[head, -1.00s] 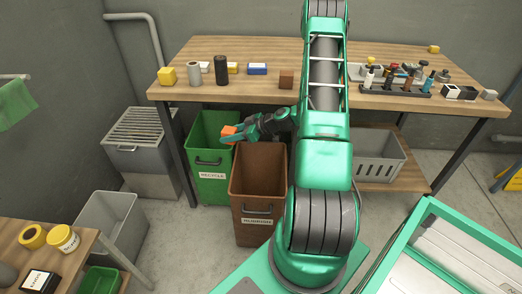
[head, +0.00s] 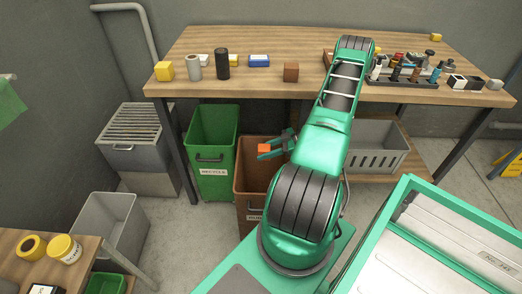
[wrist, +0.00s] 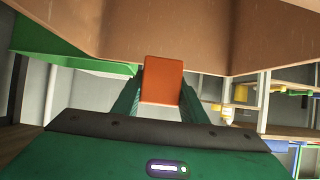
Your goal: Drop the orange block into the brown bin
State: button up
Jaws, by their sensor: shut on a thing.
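The orange block (head: 264,149) is held between the fingertips of my gripper (head: 268,152), which is shut on it. In the wrist view the orange block (wrist: 163,80) sits between the two green fingers. The brown bin (head: 247,190) stands open-topped on the floor. In the head view the block shows over the brown bin's opening; its exact height above the rim is hard to tell. The brown bin's wall (wrist: 200,35) fills the top of the wrist view. My arm hides the bin's right side.
A green recycle bin (head: 213,165) stands directly left of the brown bin. The wooden workbench (head: 260,88) with small objects is behind. A grey crate (head: 375,158) lies on the lower shelf to the right. A grey bin (head: 105,222) stands at left.

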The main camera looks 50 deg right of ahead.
jog(key=shift+s+d+f, duration=0.1)
jog(key=shift+f, duration=0.95)
jog(key=shift+d+f, duration=0.1)
jog(key=shift+f, duration=0.9)
jog(key=o, duration=1.2)
jog(key=shift+r, duration=0.6)
notch_tip(320, 180, up, 3)
jog(key=shift+f, duration=0.1)
jog(key=a+r, duration=0.7)
jog(key=a, duration=0.4)
jog(key=shift+a, duration=0.35)
